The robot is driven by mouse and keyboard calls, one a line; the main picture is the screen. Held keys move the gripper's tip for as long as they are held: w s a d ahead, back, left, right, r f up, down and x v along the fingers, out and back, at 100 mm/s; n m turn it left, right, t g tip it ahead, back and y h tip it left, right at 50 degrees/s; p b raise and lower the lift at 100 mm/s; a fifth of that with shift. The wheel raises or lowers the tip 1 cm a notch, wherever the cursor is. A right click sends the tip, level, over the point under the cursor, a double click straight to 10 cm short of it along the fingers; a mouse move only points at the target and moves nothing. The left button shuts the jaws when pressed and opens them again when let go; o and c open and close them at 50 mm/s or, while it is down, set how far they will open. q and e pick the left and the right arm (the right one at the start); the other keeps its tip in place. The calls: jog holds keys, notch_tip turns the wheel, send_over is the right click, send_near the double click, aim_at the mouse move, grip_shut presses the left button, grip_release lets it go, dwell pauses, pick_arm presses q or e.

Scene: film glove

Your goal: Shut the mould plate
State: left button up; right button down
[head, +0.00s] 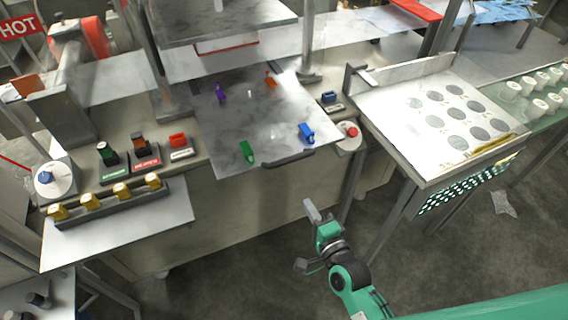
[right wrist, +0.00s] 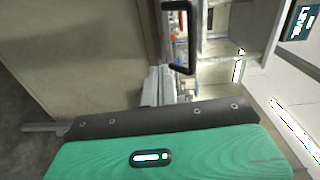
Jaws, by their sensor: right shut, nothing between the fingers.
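The mould plate (head: 225,120) is a flat grey metal sheet lying out in front of the press, with purple, orange, green and blue clips on it. A dark bar handle (head: 288,159) runs along its front edge. My right gripper (head: 311,211) is shut and empty, low in front of the plate and apart from the handle. In the right wrist view, the tips of my right gripper (right wrist: 158,84) point towards a dark bracket-shaped handle (right wrist: 190,38). My left gripper is not in view.
The press's upper block (head: 215,22) hangs above the plate's back. A red button (head: 352,131) sits right of the plate. A table with round discs (head: 435,110) stands further right. A control row with yellow knobs (head: 105,200) lies left. The floor around my right gripper is clear.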

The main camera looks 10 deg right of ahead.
jog(key=r+p+x, duration=0.2)
jog(key=p+x, duration=0.1)
jog(key=x, duration=1.1)
jog(key=shift+p, duration=0.3)
jog(key=shift+w, duration=0.1)
